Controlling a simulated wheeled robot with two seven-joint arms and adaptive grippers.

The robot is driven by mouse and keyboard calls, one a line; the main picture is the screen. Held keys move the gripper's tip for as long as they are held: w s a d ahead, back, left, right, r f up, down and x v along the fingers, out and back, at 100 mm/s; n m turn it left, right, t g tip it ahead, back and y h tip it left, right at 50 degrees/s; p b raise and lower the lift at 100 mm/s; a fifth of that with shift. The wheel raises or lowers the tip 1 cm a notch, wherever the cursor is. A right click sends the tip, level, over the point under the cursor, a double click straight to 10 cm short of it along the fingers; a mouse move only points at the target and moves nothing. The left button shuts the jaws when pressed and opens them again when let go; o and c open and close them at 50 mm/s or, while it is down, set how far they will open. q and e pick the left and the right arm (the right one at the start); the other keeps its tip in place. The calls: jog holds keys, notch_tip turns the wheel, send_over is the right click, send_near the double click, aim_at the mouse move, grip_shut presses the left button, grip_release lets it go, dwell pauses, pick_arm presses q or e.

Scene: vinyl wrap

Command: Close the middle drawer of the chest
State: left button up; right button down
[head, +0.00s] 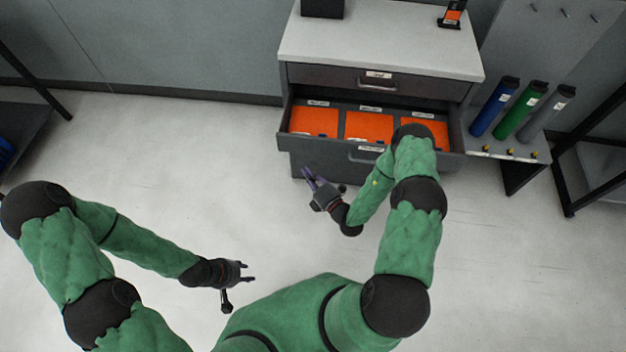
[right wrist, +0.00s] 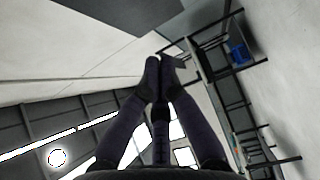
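The grey chest (head: 300,75) stands at the back right. Its middle drawer (head: 335,150) is pulled out, showing orange-lined compartments; its front has a handle, partly hidden behind my right arm. My right gripper (head: 312,174) is low in front of the drawer's left part, apart from the handle. In the right wrist view its fingers (right wrist: 157,75) come together at the tips with nothing seen between them. My left gripper (head: 250,273) hangs over the floor at lower centre, fingers spread and empty, well away from the chest.
The top drawer (head: 335,77) is shut. Blue, green and grey rolls (head: 522,110) stand on a rack right of the chest. A dark-framed rack (head: 590,150) is at the far right. The floor (head: 150,150) left of the chest is clear.

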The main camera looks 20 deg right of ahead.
jog(key=shift+w+d+b, duration=0.15)
jog(key=shift+w+b, duration=0.25)
jog(key=shift+w, duration=1)
jog(key=shift+w+d+b, duration=0.2)
jog(key=shift+w+b, duration=0.15)
jog(key=shift+w, duration=1)
jog(key=shift+w+d+b, duration=0.15)
jog(key=shift+w+b, duration=0.25)
jog(key=shift+w, duration=1)
